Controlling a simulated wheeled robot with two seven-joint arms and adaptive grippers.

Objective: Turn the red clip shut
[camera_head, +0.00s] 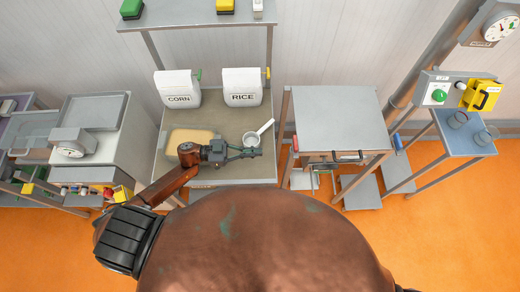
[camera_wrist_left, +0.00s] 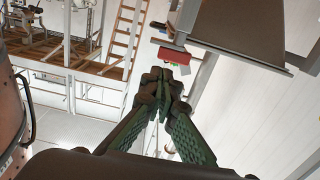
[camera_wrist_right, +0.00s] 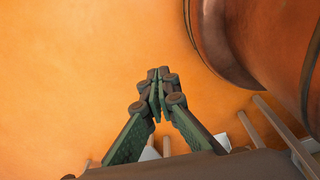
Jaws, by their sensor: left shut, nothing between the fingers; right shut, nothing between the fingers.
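The red clip (camera_head: 295,143) is a small red piece at the left edge of the small grey table (camera_head: 333,115) in the head view. A red block (camera_wrist_left: 174,56) shows beyond the fingertips in the left wrist view; I cannot tell whether it is the same clip. My left gripper (camera_head: 258,152) is shut and empty, left of the red clip and apart from it; its closed fingers show in the left wrist view (camera_wrist_left: 162,95). My right gripper (camera_wrist_right: 155,85) is shut and empty over orange floor in the right wrist view, and hidden in the head view.
A blue clip (camera_head: 398,142) is at the table's right edge. A blue-grey side table (camera_head: 465,140) stands at right.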

